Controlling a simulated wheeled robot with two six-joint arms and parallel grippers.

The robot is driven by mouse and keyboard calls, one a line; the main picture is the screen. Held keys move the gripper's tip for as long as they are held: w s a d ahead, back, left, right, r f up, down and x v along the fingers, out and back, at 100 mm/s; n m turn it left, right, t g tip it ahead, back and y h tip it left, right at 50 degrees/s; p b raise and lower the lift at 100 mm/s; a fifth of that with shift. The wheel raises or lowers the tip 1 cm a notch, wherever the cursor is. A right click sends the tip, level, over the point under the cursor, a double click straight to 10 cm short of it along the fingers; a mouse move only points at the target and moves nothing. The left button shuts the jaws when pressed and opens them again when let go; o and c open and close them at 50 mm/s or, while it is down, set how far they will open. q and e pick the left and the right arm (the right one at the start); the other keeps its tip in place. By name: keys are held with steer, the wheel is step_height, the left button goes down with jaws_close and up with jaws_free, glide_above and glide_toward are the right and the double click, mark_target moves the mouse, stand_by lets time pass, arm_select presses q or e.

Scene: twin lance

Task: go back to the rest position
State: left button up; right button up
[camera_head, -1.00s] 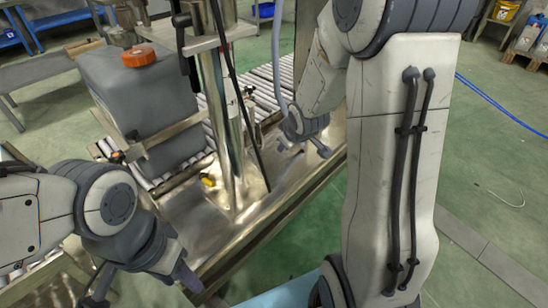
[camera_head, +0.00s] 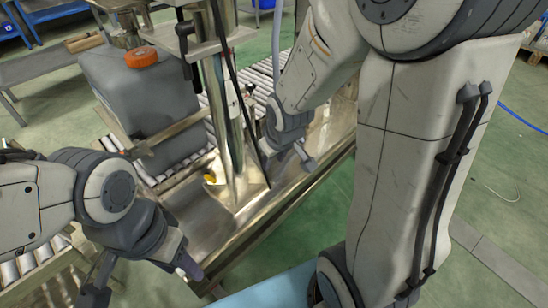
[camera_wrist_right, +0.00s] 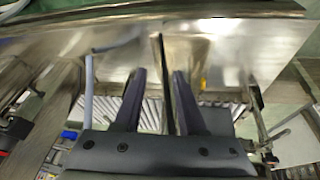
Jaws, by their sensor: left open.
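My left gripper (camera_head: 143,283) is at the lower left in the head view, its two fingers spread and nothing seen between them. My right gripper (camera_head: 287,158) hangs over the metal bench (camera_head: 300,190), close to the right of a thin black hose or rod (camera_head: 240,110). In the right wrist view my right gripper's fingers (camera_wrist_right: 158,78) stand apart. A thin dark line (camera_wrist_right: 167,85) shows between them; whether it lies between the fingers or beyond them I cannot tell.
A grey canister (camera_head: 150,95) with an orange cap (camera_head: 140,57) stands on the roller conveyor (camera_head: 262,80), left of a steel column (camera_head: 225,130). A pale hose (camera_head: 276,45) hangs behind my right gripper. Green floor (camera_head: 500,160) is open at the right.

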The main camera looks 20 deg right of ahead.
steer(key=s+a+r+n+g+p, duration=0.1)
steer(key=s+a+r+n, duration=0.15)
steer(key=s+a, duration=0.3)
steer(key=s+a+r+n+g+y+p, duration=0.1)
steer(key=s+a+r+g+p, duration=0.1)
steer(key=s+a+r, duration=0.4)
steer(key=s+a+r+n+g+p, duration=0.1)
steer(key=s+a, duration=0.3)
steer(key=s, duration=0.4)
step_height(320, 180, up, 38)
steer(key=p, duration=3.8)
steer(key=shift+f, duration=0.2)
steer(key=shift+s, duration=0.1)
